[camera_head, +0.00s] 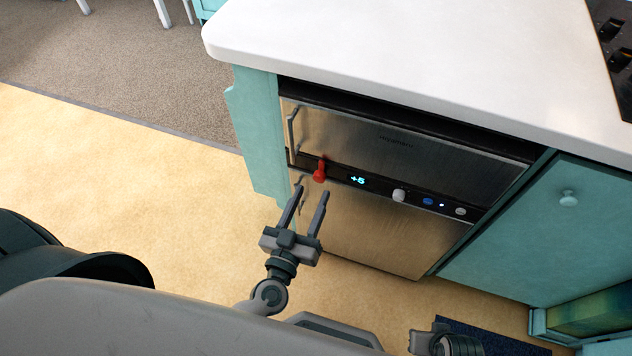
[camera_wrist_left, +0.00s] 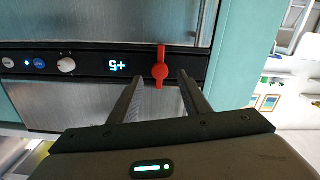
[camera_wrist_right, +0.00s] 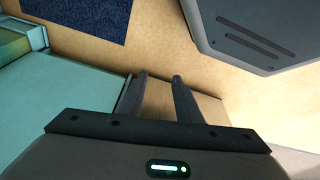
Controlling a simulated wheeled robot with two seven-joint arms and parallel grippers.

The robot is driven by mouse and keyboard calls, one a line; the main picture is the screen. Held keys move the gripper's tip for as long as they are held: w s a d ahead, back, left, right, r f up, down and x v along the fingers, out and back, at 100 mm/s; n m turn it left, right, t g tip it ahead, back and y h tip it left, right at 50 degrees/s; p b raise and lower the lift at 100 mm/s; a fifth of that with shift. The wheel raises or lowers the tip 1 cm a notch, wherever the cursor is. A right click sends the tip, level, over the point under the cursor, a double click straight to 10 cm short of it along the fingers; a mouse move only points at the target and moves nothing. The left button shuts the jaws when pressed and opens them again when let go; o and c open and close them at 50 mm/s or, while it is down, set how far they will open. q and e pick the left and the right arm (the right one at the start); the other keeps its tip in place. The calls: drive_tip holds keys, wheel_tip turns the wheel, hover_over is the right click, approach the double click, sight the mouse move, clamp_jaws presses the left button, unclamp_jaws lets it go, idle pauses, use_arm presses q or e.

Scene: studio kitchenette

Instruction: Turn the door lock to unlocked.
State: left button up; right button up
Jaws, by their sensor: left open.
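The door lock is a red turn-knob (camera_head: 320,171) at the left end of the black control strip (camera_head: 376,184) on a steel under-counter appliance (camera_head: 400,140). Its handle stands across the strip, roughly upright in the head view. It also shows in the left wrist view as a red knob (camera_wrist_left: 160,71). My left gripper (camera_head: 313,192) is open and empty, just in front of and below the knob. In the left wrist view its two fingers (camera_wrist_left: 162,76) point at the knob with a gap to either side. My right gripper (camera_wrist_right: 160,76) is open and empty, low over the floor.
The strip also carries a lit display (camera_head: 357,181), a pale knob (camera_head: 399,195) and small buttons. Bar handles (camera_head: 293,132) stand out on the doors' left edges. A white counter (camera_head: 420,60) overhangs the appliance. A dark blue mat (camera_head: 480,338) lies on the floor. Floor at left is clear.

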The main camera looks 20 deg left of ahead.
sight(318, 180)
use_arm(q)
drive_tip(key=shift+w, duration=2.3)
drive_tip(key=shift+c, duration=0.5)
drive_tip(key=c, duration=0.9)
